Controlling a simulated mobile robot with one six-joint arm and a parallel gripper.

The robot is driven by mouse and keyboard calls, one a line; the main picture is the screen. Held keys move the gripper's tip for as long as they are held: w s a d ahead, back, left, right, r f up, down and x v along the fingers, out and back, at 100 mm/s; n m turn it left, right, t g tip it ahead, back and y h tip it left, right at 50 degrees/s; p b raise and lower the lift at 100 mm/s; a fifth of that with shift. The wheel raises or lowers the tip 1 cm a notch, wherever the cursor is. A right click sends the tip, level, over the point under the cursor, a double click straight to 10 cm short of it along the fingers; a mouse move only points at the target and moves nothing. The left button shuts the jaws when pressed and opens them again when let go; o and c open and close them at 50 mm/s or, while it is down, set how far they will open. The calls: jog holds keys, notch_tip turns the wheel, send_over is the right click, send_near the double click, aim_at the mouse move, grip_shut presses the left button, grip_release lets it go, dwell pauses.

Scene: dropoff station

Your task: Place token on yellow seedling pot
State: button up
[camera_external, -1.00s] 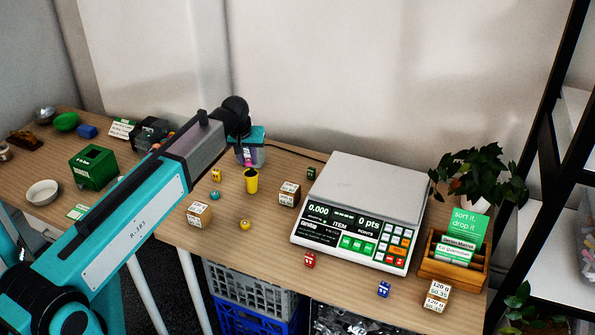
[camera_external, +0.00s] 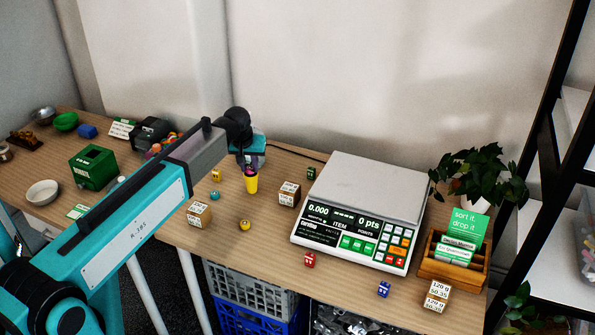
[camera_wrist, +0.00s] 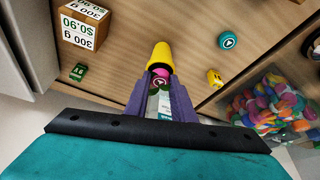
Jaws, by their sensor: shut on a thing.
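The yellow seedling pot (camera_external: 251,184) stands upright on the wooden table; its mouth faces my fingers in the wrist view (camera_wrist: 161,54). My gripper (camera_external: 249,166) is directly above the pot. In the wrist view my gripper (camera_wrist: 161,84) is shut on a small pink token (camera_wrist: 161,72), which has a darker patch with a light triangle. The token (camera_external: 250,173) shows at the pot's mouth. I cannot tell whether it touches the rim.
The scale (camera_external: 360,205) stands to the right. A clear bin of colourful pieces (camera_wrist: 275,105) is close by in the wrist view.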

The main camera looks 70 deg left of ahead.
jog(key=shift+f, duration=0.2)
jog(key=o, duration=1)
jog(key=shift+b+v, duration=1)
jog(key=shift+v, duration=5.15)
jog(key=shift+w, duration=0.1)
